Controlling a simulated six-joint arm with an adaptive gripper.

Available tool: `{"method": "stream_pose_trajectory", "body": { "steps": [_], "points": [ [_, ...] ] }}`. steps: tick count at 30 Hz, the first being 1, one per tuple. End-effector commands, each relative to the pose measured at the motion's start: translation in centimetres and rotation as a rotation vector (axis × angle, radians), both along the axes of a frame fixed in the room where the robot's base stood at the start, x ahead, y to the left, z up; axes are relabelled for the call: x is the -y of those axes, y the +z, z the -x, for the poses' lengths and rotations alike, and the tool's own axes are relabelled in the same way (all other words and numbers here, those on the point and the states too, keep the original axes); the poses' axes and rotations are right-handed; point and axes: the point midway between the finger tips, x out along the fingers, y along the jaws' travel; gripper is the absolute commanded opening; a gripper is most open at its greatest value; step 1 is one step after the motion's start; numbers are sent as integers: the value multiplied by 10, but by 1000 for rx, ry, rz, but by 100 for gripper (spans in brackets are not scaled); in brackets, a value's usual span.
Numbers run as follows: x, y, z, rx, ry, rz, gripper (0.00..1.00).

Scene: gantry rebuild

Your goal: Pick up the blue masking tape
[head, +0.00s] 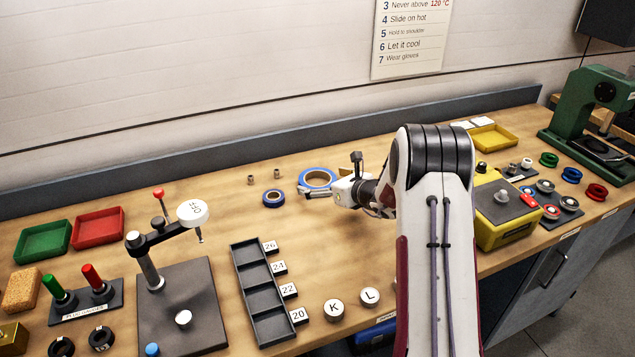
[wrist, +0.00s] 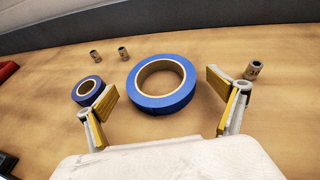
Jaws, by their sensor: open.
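A large roll of blue masking tape (wrist: 177,102) lies flat on the bench, its tan core showing. In the wrist view it sits between and just ahead of the open fingers of my gripper (wrist: 161,105). Neither finger visibly touches it. In the head view the large roll (head: 318,171) lies beside my gripper (head: 316,192), which partly covers its near side. A smaller blue roll (head: 273,198) lies to its left. In the wrist view the small roll (wrist: 88,88) is close to the left finger, partly behind it; I cannot tell whether they touch.
Two small metal cylinders (wrist: 123,53) stand behind the rolls, and another (wrist: 253,72) stands near the right finger. A yellow box (head: 507,230) stands to the right.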

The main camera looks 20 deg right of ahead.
Motion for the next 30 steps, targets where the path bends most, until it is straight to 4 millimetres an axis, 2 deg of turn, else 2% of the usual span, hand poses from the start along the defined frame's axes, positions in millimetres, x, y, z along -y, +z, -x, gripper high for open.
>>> {"method": "stream_pose_trajectory", "body": {
  "steps": [4, 19, 20, 24, 30],
  "points": [
    [-1, -2, -6, 1, 0, 0, 95],
    [-2, -2, -6, 0, 0, 0, 95],
    [-2, -2, -6, 0, 0, 0, 89],
    [-2, -2, -6, 0, 0, 0, 53],
    [-2, -2, -6, 1, 0, 1, 52]
  ]
}}
